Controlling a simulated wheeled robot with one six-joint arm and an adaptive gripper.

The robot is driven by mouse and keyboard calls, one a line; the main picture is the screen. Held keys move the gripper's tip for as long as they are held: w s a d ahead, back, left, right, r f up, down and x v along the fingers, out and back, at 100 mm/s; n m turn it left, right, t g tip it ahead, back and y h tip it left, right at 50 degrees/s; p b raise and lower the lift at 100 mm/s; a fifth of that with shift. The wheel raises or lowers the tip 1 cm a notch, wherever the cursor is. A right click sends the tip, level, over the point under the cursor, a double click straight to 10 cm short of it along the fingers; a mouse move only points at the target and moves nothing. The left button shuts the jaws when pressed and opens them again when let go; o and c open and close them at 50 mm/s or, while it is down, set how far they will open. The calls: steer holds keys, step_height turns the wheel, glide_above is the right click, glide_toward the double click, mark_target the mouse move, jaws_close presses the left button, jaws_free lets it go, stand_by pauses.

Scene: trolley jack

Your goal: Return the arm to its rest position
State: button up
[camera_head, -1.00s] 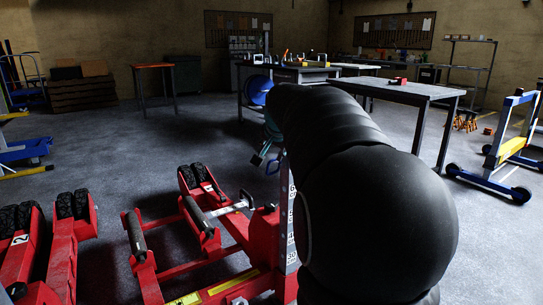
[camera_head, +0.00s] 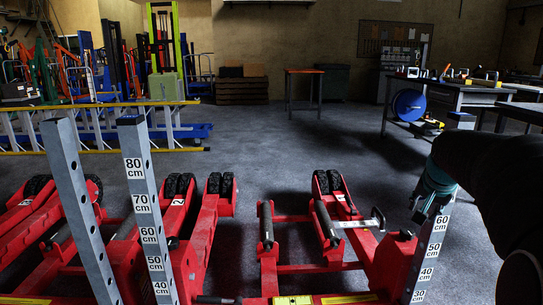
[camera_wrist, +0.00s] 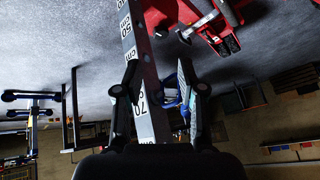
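My gripper (camera_wrist: 158,92) shows in the wrist view with its two dark fingers spread apart. A grey post with centimetre labels (camera_wrist: 140,50) runs between the fingers in that picture. A gap shows between the post and the right finger, and I cannot tell how deep the post lies between them. In the head view my dark arm enters from the right edge, and its end is close to the top of the rightmost labelled post (camera_head: 432,250). The fingers are hard to make out there. I see nothing held.
Red trolley jacks (camera_head: 268,250) with black wheels fill the foreground. Another labelled post (camera_head: 150,220) rises at left. A workbench (camera_head: 450,95) with a blue reel (camera_head: 408,104) is at back right. The middle floor is clear.

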steer(key=s+a+f+n+y+p, duration=0.1)
steer(key=s+a+n, duration=0.3)
steer(key=s+a, duration=0.7)
steer(key=s+a+f+n+y+p, duration=0.1)
steer(key=s+a+f+n+p, duration=0.2)
steer(key=s+a, duration=0.8)
steer(key=s+n, duration=0.1)
steer(key=s, duration=0.3)
steer(key=shift+s+a+n+g, duration=0.2)
steer(key=shift+s+n+g, duration=0.1)
steer(key=shift+d, duration=0.1)
